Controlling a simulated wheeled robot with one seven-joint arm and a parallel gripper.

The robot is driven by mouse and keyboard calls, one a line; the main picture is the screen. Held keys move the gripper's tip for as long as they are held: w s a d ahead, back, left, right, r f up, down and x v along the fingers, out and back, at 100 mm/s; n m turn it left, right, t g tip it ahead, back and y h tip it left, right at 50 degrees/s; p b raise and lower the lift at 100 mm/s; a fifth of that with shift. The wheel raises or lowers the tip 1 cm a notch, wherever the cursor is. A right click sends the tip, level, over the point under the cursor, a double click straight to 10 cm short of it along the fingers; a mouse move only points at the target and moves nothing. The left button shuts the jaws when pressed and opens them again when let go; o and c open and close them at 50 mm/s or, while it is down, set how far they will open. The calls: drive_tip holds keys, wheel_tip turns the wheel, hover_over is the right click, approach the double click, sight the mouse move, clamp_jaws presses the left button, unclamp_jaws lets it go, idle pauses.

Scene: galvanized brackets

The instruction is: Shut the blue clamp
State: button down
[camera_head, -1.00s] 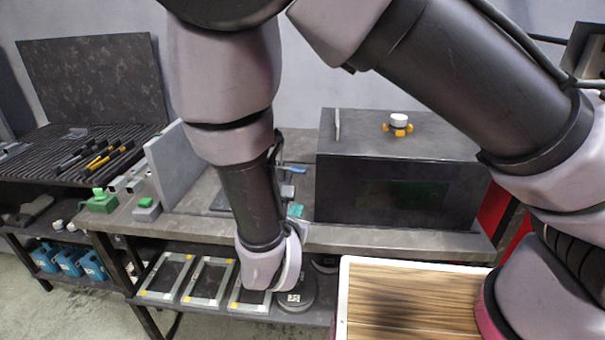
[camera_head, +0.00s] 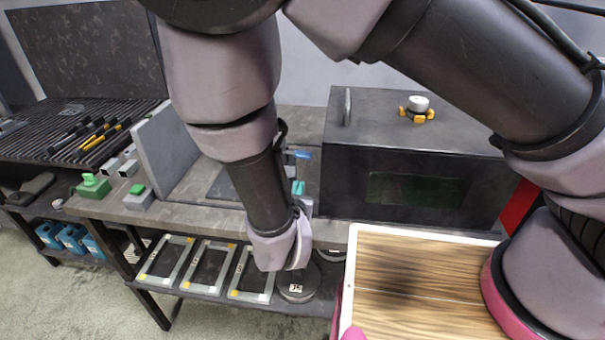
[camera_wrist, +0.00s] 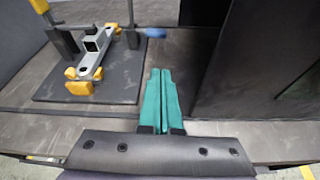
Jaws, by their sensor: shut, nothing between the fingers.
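The blue clamp shows its blue handle (camera_wrist: 155,32) in the wrist view, sticking out to the right of a dark post at the fixture plate's right side. The same blue handle (camera_head: 303,155) shows in the head view just beyond my wrist; my arm hides most of the clamp. My gripper (camera_wrist: 159,72) has its two teal fingers together and empty, in front of the blue handle and apart from it. The teal fingers (camera_head: 298,187) are partly visible in the head view. A metal bracket (camera_wrist: 96,50) lies on the dark fixture plate (camera_wrist: 115,88) among orange blocks.
A large dark box (camera_head: 415,185) stands close to the right of my gripper. An upright grey panel (camera_head: 168,148) stands left of the fixture. A green button box (camera_head: 139,196) sits at the bench front. Another post with a yellow handle (camera_wrist: 39,5) rises left of the bracket.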

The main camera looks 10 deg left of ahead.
sight(285, 136)
drive_tip(key=x, duration=1.9)
drive_tip(key=shift+w+f, duration=0.1)
drive_tip(key=shift+f, duration=0.05)
drive_tip(key=shift+r+n, duration=0.4)
wheel_tip(285, 136, up, 3)
drive_tip(key=n+h, duration=0.2)
drive_tip(key=shift+f+n, duration=0.2)
drive_tip(key=shift+n, duration=0.2)
drive_tip(key=r+n, duration=0.1)
drive_tip(key=r+n+h, duration=0.1)
drive_tip(key=shift+a+r+n+t+h, duration=0.1)
drive_tip(key=shift+a+n+t+h, duration=0.2)
drive_tip(key=shift+n, duration=0.1)
drive_tip(key=a+r+n+t+h, duration=0.2)
drive_tip(key=a+r+n, duration=0.2)
drive_tip(key=n, duration=0.3)
drive_tip(key=shift+a+n, duration=0.3)
drive_tip(key=shift+a, duration=0.1)
drive_tip(key=shift+a, duration=0.2)
drive_tip(key=shift+s, duration=0.3)
